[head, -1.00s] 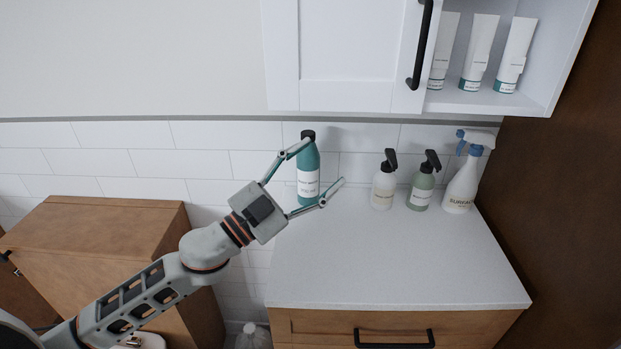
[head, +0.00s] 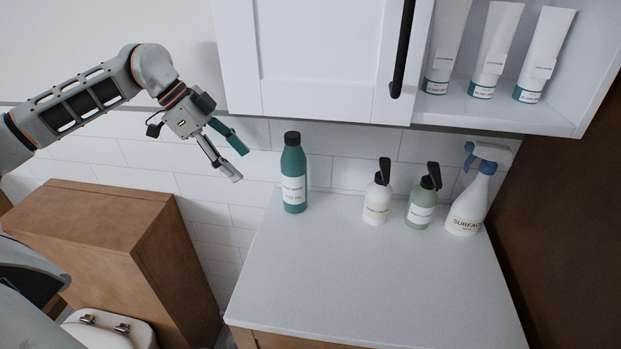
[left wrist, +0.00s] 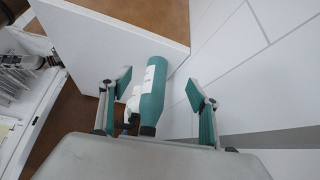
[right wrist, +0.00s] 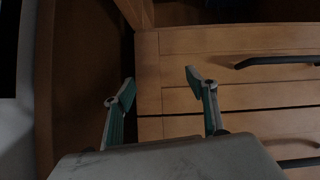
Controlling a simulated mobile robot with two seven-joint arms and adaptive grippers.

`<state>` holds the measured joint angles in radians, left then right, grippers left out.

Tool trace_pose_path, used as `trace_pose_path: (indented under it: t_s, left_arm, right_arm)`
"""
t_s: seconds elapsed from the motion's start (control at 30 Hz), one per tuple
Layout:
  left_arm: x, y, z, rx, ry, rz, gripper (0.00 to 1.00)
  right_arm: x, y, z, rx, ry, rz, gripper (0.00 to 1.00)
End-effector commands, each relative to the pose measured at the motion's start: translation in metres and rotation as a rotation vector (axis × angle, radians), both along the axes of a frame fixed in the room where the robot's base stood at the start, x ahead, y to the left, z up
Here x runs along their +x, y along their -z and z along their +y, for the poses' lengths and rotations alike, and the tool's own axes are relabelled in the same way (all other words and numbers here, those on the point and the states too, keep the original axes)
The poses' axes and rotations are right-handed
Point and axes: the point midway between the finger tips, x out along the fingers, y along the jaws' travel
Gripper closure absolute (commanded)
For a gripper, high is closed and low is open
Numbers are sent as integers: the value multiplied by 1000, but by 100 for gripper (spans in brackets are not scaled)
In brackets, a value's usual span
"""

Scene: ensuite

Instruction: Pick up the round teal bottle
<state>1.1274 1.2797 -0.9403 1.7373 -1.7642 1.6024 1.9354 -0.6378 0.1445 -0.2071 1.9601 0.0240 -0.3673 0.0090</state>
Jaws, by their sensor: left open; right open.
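The round teal bottle (head: 293,172) has a black cap and a white label. It stands upright at the back left of the white counter (head: 350,270). My left gripper (head: 236,163) is open and empty, up and to the left of the bottle and apart from it. In the left wrist view the bottle (left wrist: 152,92) shows between the two spread fingers (left wrist: 158,90), beyond them. My right gripper (right wrist: 163,85) is open and empty in the right wrist view, in front of wooden drawer fronts (right wrist: 230,80). It is not visible in the head view.
A cream pump bottle (head: 377,200), a green pump bottle (head: 421,208) and a white spray bottle (head: 467,205) stand to the right on the counter. A white wall cabinet (head: 310,60) overhangs the counter's back. The counter's front is clear. A wooden cabinet (head: 100,230) stands at the left.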

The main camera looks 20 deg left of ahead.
Motion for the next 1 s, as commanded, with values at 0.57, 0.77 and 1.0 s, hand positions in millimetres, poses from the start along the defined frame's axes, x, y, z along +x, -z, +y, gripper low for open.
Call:
trace_pose_path:
  t_s: [0.57,0.77,1.0]
  left_arm:
    - [33,-2,-69,4,-10,11,38]
    - [39,-2,-80,4,-10,10,38]
    - [53,7,-110,4,-11,14,38]
  right_arm:
    - [-7,-13,7,11,-1,8,43]
    - [-5,-14,5,10,0,7,43]
    - [-5,-22,5,8,0,7,43]
